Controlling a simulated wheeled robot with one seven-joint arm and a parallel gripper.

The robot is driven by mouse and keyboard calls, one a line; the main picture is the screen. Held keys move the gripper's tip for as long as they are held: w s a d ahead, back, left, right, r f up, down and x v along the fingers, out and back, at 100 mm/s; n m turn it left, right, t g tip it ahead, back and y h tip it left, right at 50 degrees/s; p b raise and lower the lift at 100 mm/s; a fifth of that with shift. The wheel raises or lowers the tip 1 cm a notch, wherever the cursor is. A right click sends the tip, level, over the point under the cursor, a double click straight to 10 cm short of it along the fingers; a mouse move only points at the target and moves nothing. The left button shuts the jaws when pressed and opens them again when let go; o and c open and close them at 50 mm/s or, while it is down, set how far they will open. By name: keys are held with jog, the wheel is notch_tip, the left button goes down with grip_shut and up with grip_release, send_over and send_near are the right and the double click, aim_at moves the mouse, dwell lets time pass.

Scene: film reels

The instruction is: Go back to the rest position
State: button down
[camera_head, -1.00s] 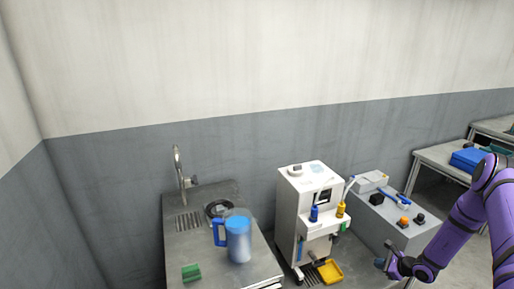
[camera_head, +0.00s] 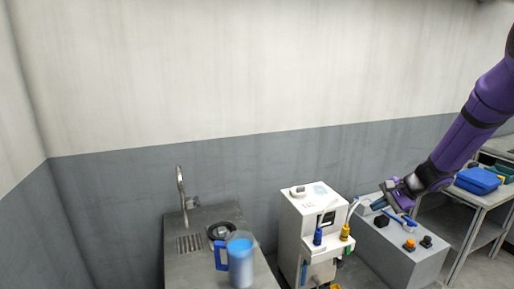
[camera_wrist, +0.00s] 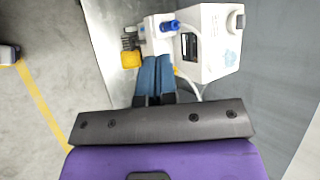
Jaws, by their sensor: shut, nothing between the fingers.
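My purple arm reaches in from the right in the head view. My gripper (camera_head: 378,207) is over the grey bench beside the white machine. In the wrist view my gripper (camera_wrist: 153,62) has its two blue fingers together with nothing between them. The white machine (camera_head: 312,222) stands just left of my gripper, with a blue bottle and a yellow bottle on its front. The machine also shows ahead of the fingertips in the wrist view (camera_wrist: 215,45).
A metal sink counter (camera_head: 197,262) at the left holds a blue-handled jug (camera_head: 240,264) and a black reel-like ring. The grey bench (camera_head: 415,262) carries small black and orange items. A blue bin (camera_head: 478,180) sits on a table at far right. The wall above is bare.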

jog(key=s+a+r+n+h, duration=0.3)
jog(key=s+a+r+n, duration=0.15)
jog(key=s+r, duration=0.7)
jog(key=s+a+r+n+h, duration=0.2)
jog(key=s+a+r+n, duration=0.25)
jog(key=s+r, duration=0.65)
jog(key=s+d+n+t+h, duration=0.1)
jog(key=s+d+n+h, duration=0.1)
jog(key=s, duration=1)
jog(key=shift+s+d+r+n+h, duration=0.25)
jog(key=shift+d+r+n+h, duration=0.05)
jog(key=shift+r+h, duration=0.2)
